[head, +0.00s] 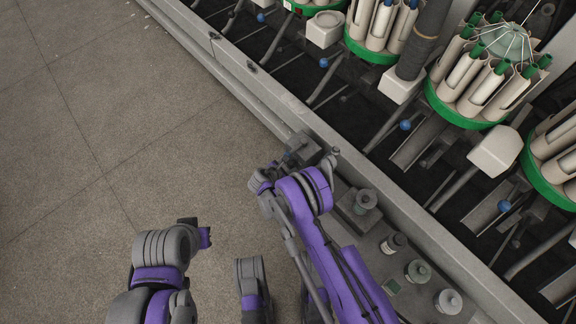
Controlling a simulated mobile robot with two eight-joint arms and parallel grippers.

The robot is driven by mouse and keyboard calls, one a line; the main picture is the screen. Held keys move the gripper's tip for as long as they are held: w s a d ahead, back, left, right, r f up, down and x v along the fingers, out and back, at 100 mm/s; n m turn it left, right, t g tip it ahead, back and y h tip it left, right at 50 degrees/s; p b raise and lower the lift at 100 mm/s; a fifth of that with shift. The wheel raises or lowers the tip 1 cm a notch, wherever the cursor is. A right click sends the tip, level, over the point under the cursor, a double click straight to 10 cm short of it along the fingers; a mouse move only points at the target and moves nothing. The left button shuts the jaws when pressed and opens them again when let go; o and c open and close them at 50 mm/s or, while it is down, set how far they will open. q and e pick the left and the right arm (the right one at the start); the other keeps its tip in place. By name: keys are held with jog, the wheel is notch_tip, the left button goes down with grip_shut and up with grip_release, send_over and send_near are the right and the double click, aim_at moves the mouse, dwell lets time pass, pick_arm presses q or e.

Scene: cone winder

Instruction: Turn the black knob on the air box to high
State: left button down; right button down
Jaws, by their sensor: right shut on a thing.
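The air box (305,147) is a small dark grey box at the near edge of the long machine, in the middle of the head view. My right gripper (287,160) is at its near left side, shut. The black knob is hidden by the gripper's jaws, so I cannot read its setting. The gripper appears closed around it. My left arm is at the lower left, well away from the box. Its gripper (205,237) shows only partly, and I cannot tell its jaws.
A grey ledge with several small spools (418,271) runs to the lower right, beside my right arm. Behind the machine's long rail (395,205) stand green round carriers (460,112) with pale tubes. The floor (110,130) at the left is clear.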

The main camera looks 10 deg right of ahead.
jog(key=shift+s+d+f+m+t+y, duration=0.1)
jog(key=shift+m+t+y, duration=0.25)
jog(key=shift+t, duration=0.15)
jog(key=shift+s+d+m+t+y, duration=0.1)
jog(key=shift+m+t+y, duration=0.2)
jog(key=shift+t, duration=0.2)
jog(key=shift+s+f+m+t+y, duration=0.1)
jog(key=shift+m+t+y, duration=0.45)
jog(key=shift+m+t, duration=0.5)
jog(key=shift+t, duration=0.35)
jog(key=shift+c, duration=1.9)
grip_release()
